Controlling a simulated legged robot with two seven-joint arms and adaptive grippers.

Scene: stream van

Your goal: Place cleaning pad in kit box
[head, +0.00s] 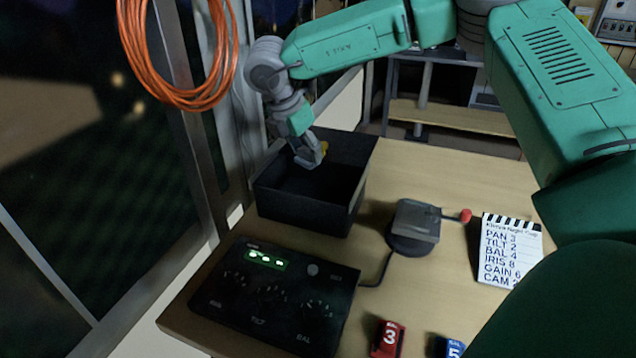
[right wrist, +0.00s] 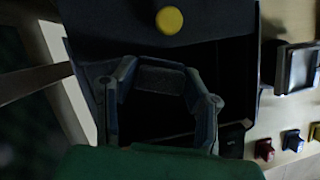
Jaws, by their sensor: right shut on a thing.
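The kit box (head: 345,205) is a black open box at the back left of the table. Its dark wall also shows in the right wrist view (right wrist: 240,75). My right gripper (head: 310,158) is over the box opening, pointing down into it. In the right wrist view its fingers (right wrist: 160,85) are closed on a dark grey textured piece, which looks like the cleaning pad (right wrist: 160,78). Whether the pad touches the box floor cannot be told. My left gripper is not in view.
A yellow round piece (right wrist: 169,20) shows beyond the fingers; what it is fixed to is unclear. A black control panel (head: 270,300) stands in front of the box. A grey device (head: 415,222), a note card (head: 511,250), and red (head: 388,338) and blue (head: 452,348) blocks lie rightward.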

